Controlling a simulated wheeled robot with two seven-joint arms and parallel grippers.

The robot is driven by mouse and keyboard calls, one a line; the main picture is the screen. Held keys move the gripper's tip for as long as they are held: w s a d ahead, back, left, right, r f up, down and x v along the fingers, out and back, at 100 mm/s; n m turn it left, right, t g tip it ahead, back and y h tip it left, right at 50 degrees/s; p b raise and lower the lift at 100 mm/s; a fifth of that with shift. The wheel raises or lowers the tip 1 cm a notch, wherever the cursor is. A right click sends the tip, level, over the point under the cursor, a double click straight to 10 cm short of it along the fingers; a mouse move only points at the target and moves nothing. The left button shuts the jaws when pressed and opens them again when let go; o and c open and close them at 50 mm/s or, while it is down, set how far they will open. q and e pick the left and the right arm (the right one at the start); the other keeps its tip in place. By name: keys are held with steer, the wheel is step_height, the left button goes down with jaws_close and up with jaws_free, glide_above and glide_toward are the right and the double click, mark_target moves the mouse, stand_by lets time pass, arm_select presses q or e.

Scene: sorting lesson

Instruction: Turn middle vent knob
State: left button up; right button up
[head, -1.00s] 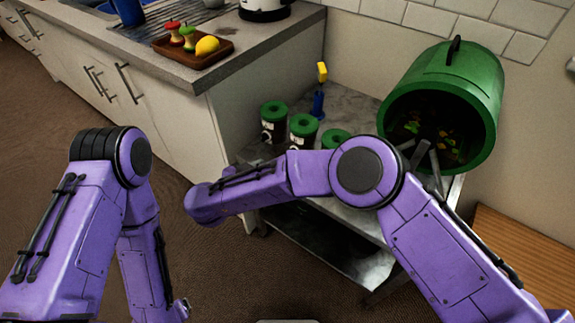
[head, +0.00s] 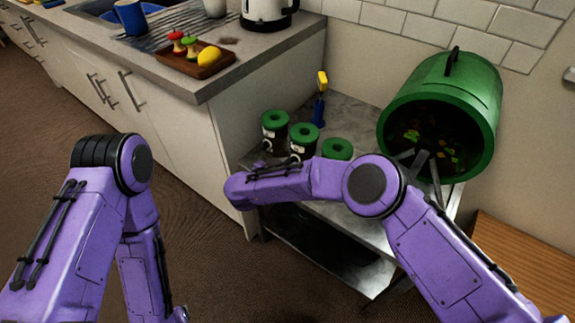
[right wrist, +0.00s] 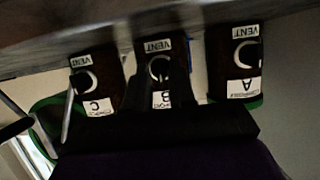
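Three dark canisters with green lids stand in a row on the metal shelf: left (head: 275,122), middle (head: 303,135) and right (head: 336,149). My left gripper is not visible.
A green drum (head: 440,115) with scraps inside lies tilted at the right of the shelf (head: 355,108). A blue and yellow tool (head: 320,100) stands behind the canisters. The counter at left holds a brown tray (head: 195,62) of fruit and apple cores.

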jaws_close()
steer(key=shift+s+d+m+t+y+p, duration=0.1)
steer(key=shift+m+t+y+p, duration=0.3)
steer(key=shift+m, duration=0.5)
steer(key=shift+s+d+f+m+t+y, duration=0.1)
steer(key=shift+m+t+y, duration=0.6)
steer(key=shift+m, duration=0.7)
steer(key=shift+o, duration=1.8)
jaws_free()
steer(key=shift+s, duration=0.1)
